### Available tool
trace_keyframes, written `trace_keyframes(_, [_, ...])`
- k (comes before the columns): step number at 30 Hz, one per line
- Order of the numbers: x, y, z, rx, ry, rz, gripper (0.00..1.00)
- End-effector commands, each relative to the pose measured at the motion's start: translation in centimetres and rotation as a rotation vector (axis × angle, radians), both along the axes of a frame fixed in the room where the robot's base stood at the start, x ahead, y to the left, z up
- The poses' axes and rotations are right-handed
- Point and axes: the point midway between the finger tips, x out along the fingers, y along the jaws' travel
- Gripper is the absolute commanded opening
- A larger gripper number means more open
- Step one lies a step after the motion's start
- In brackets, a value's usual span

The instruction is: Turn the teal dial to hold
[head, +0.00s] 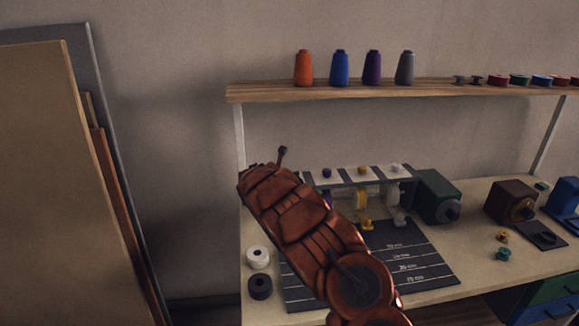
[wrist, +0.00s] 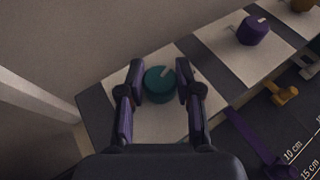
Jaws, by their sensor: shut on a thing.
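The teal dial (wrist: 158,88) sits on a pale plate (wrist: 147,121) at the left end of a dark strip in the wrist view. A pale pointer mark on its top points to the upper right. My gripper (wrist: 159,75) has one finger on each side of the dial and is shut on it. Any lettering around the dial is not readable. In the head view my arm hides the teal dial and my gripper.
A purple dial (wrist: 253,31) and an orange dial (wrist: 302,4) follow along the strip. A purple lever (wrist: 258,143) and a yellow lever (head: 364,218) hang in front. A dark measuring mat (head: 425,277) lies below. White and black rolls stand left. A spool shelf (head: 265,91) runs above.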

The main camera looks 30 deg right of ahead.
Motion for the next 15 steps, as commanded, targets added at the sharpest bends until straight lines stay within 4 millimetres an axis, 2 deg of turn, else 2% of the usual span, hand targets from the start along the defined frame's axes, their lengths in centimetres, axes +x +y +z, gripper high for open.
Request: trace_keyframes(15, [0.17, 0.04, 0.13, 0.002, -0.004, -0.267, 0.00])
